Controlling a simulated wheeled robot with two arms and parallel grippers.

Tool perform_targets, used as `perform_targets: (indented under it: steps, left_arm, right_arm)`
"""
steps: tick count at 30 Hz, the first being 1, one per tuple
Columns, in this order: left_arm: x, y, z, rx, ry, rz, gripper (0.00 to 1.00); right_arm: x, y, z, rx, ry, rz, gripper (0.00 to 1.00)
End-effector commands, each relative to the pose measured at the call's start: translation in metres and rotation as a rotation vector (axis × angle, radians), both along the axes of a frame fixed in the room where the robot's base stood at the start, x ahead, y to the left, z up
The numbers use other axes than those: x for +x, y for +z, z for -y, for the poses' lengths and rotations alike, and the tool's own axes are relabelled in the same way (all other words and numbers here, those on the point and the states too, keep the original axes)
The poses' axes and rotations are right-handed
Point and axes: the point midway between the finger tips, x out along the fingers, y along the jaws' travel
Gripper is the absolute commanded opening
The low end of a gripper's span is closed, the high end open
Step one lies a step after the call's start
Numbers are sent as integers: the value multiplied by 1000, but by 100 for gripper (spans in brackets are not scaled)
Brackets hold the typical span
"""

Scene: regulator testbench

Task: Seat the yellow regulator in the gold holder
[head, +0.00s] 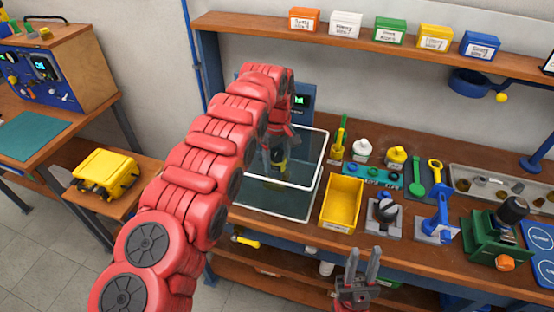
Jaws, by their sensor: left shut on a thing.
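My left arm reaches over the bench, and its gripper (279,148) is low over the clear-walled tank (318,160). It is shut on a small dark and yellow thing (280,164), which looks like the yellow regulator; the arm and fingers hide part of it. I cannot tell whether it touches anything below. My right gripper (362,262) is open and empty in front of the bench edge. I cannot make out the gold holder for sure.
A yellow bin (342,204), a grey fixture (384,216), a blue clamp (438,222) and a green press (497,238) stand on the bench. A shelf (370,42) with labelled boxes runs above. A yellow case (105,172) sits left.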

Motion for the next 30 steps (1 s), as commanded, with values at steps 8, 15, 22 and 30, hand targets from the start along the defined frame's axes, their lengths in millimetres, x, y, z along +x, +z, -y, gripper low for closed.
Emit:
perform_targets:
  steps: [8, 15, 22, 30]
  left_arm:
    - [1, -1, 0, -1, 0, 2, 0]
    - [1, -1, 0, 0, 0, 3, 0]
    - [0, -5, 0, 0, 0, 1, 0]
    - [0, -11, 0, 0, 0, 1, 0]
  right_arm:
    - [0, -1, 0, 0, 0, 0, 33]
    - [0, -1, 0, 0, 0, 0, 33]
    - [0, -4, 0, 0, 0, 0, 33]
    - [0, -8, 0, 0, 0, 0, 33]
